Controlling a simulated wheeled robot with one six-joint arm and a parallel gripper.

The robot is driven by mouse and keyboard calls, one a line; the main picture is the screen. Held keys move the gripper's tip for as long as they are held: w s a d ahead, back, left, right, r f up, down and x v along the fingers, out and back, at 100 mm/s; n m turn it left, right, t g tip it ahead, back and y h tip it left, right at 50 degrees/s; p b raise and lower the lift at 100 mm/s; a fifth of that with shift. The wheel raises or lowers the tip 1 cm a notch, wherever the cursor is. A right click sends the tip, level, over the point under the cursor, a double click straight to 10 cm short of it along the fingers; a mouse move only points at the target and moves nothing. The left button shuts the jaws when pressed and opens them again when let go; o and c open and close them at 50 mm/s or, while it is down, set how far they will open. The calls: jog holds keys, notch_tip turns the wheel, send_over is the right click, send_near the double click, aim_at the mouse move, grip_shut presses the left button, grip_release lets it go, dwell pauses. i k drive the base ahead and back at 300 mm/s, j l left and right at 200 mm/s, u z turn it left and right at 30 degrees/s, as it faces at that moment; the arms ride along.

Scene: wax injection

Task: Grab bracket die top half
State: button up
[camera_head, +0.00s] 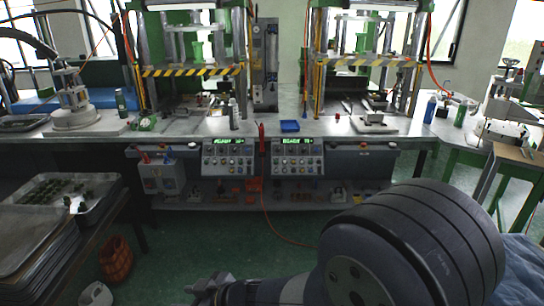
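I cannot pick out the bracket die top half with certainty. A small metal block (374,117) lies on a light plate on the bench under the right press, but it is too small to identify. My arm fills the lower right and reaches left along the bottom edge. The end of my arm, with what looks like my gripper (208,287), shows low in front of the bench, over the green floor and well apart from the bench top. Its fingers are too dark and small to tell whether they are open.
Two presses with striped bars (190,71) stand on the long metal bench (262,128). A blue tray (290,126) lies between them, above two control panels (228,159). A tray of small dark parts (40,216) sits at left. An orange hose hangs to the floor. Open floor lies ahead.

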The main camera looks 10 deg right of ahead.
aim_at(368, 113)
jog(key=i+j+z, duration=0.1)
jog(key=i+z, duration=0.15)
jog(key=i, duration=1.4)
jog(key=i+z, duration=0.35)
jog(key=i, duration=0.25)
jog(key=i+z, duration=0.4)
jog(key=i, duration=0.15)
jog(key=i+j+z, duration=0.35)
jog(key=i, duration=0.2)
jog(key=i+z, duration=0.45)
jog(key=i, duration=0.2)
jog(key=i+j+z, duration=0.15)
jog(key=i+z, duration=0.35)
jog(key=i, duration=0.15)
